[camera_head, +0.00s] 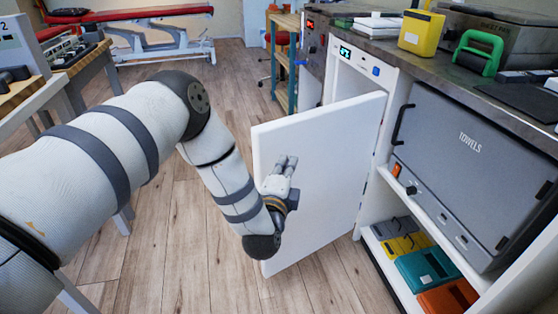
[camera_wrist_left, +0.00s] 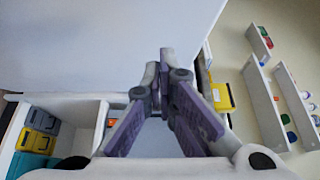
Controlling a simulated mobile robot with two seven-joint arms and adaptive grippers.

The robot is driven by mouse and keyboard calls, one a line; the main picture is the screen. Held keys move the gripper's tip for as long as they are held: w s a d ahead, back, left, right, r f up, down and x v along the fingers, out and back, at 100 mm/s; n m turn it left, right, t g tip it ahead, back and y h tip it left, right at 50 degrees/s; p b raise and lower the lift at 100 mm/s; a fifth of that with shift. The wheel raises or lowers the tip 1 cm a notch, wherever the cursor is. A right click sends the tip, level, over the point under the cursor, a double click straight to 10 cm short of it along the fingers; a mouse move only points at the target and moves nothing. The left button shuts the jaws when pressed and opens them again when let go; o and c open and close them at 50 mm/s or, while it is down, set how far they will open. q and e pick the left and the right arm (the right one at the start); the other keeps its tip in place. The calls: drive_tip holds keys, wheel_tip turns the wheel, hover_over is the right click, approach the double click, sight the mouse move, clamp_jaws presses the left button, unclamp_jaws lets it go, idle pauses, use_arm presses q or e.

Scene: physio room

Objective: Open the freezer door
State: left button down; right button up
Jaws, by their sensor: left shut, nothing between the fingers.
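The white freezer door (camera_head: 332,150) stands swung well out from the freezer (camera_head: 356,66), which sits under the counter and has a lit green display. The door's broad face is toward me. My left gripper (camera_head: 286,163) is in front of that face, nearer its free edge, with the fingers shut and empty. In the left wrist view the closed fingers (camera_wrist_left: 164,62) point at the pale door surface (camera_wrist_left: 95,45). I cannot tell whether they touch it. The freezer's inside is mostly hidden behind the door. My right gripper is not in view.
The grey towels cabinet (camera_head: 470,170) stands right of the door, above a shelf with colored cases (camera_head: 427,268). The counter (camera_head: 400,50) carries a yellow box (camera_head: 420,32) and a green-handled item (camera_head: 478,52). The wooden floor (camera_head: 185,245) left of the door is open.

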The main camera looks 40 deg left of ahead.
sight(283, 146)
use_arm(q)
drive_tip(key=shift+w+a, duration=0.3)
drive_tip(key=shift+a, duration=0.55)
drive_tip(key=shift+w+a, duration=0.3)
drive_tip(key=shift+a, duration=0.55)
